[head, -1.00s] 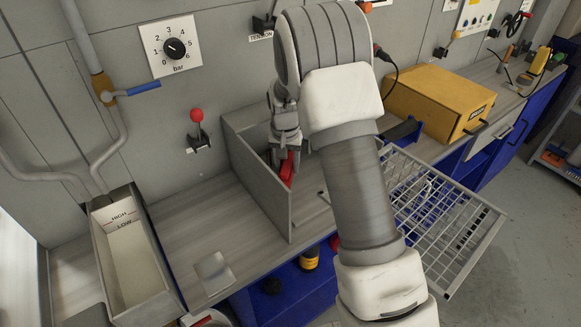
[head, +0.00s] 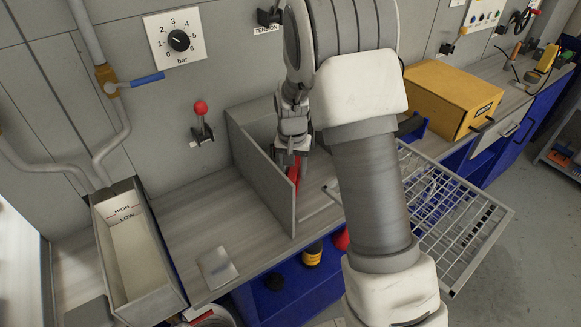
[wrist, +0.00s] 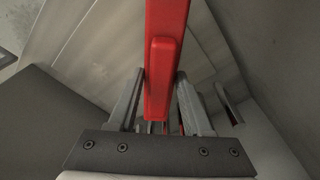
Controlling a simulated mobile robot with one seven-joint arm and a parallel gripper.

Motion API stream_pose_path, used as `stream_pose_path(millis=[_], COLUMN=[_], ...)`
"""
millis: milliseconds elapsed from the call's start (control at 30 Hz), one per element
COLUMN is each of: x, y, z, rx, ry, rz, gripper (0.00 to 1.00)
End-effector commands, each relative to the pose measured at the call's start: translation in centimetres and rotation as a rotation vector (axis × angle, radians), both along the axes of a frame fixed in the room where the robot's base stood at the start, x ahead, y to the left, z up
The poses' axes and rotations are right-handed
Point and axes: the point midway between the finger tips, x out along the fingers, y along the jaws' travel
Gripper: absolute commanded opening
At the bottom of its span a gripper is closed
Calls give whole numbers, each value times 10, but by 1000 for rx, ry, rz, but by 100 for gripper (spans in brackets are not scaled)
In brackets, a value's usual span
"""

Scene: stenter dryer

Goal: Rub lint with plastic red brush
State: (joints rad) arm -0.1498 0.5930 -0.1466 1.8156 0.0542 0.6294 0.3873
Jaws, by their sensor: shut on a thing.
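My gripper (head: 293,152) is behind a grey upright panel, over the grey worktop. It is shut on the red plastic brush (head: 293,172), which hangs down from the fingers and is partly hidden by the panel and by my arm. In the wrist view the brush's red handle (wrist: 164,60) runs up the middle between the two grey fingers of my gripper (wrist: 157,100). The bristles cannot be made out. I cannot pick out any lint in either view.
The grey panel (head: 262,178) stands close to the left of my gripper. A wire rack (head: 455,230) juts out at the right. A trough (head: 130,245) marked HIGH and LOW is at left, a yellow box (head: 450,97) at back right. Clear worktop (head: 205,225) lies left of the panel.

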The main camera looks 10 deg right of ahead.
Motion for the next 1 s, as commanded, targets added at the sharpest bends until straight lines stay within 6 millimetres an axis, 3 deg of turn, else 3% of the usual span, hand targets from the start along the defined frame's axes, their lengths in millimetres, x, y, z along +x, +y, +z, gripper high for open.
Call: stream_pose_path(millis=[1000], x=[-67], y=[-27], z=[-3], rx=[0], ry=[7], rz=[0], gripper=[5])
